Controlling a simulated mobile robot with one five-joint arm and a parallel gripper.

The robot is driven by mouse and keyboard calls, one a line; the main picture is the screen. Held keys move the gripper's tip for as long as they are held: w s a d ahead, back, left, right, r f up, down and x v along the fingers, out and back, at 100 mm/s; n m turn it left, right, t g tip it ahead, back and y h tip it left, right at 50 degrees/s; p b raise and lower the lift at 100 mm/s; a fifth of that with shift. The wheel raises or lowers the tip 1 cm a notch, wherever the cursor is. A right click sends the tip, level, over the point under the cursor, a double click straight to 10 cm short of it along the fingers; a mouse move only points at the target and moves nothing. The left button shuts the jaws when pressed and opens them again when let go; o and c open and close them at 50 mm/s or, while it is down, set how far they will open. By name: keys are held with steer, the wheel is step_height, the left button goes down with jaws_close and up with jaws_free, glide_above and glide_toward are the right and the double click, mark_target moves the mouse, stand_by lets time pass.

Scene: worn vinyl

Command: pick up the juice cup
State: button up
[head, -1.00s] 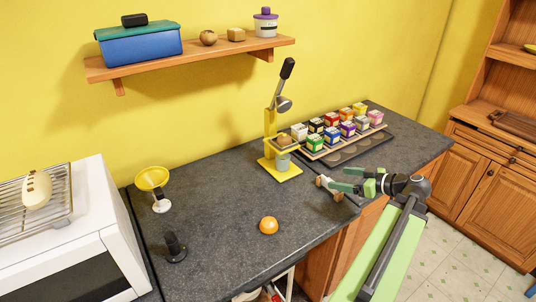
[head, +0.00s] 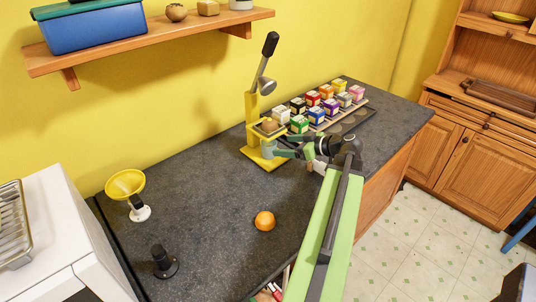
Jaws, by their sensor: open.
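The juice cup (head: 267,149) is a small grey-green cup standing on the base of the yellow lever press (head: 253,133), under its head. My gripper (head: 277,149) is open and reaches in from the right, with its fingertips at the cup's side. The fingers partly cover the cup, and I cannot tell whether they touch it or how far they reach around it.
A rack of several coloured boxes (head: 312,109) stands close behind my gripper. An orange (head: 265,221), a yellow funnel (head: 125,184) and a black-handled tool (head: 164,262) are on the dark counter (head: 205,220). The counter's middle is mostly clear.

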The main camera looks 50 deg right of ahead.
mark_target(269, 145)
steer(key=x, duration=0.3)
steer(key=shift+w+f+b, duration=0.1)
steer(key=shift+w+b, duration=0.05)
steer(key=shift+b, duration=0.2)
steer(key=b+x, duration=0.2)
steer(key=x, duration=0.3)
steer(key=shift+a+f, duration=0.1)
steer(key=shift+f, duration=0.1)
steer(key=shift+r, duration=0.1)
steer(key=c, duration=1.6)
steer(key=shift+o, duration=0.2)
steer(key=shift+r, duration=0.15)
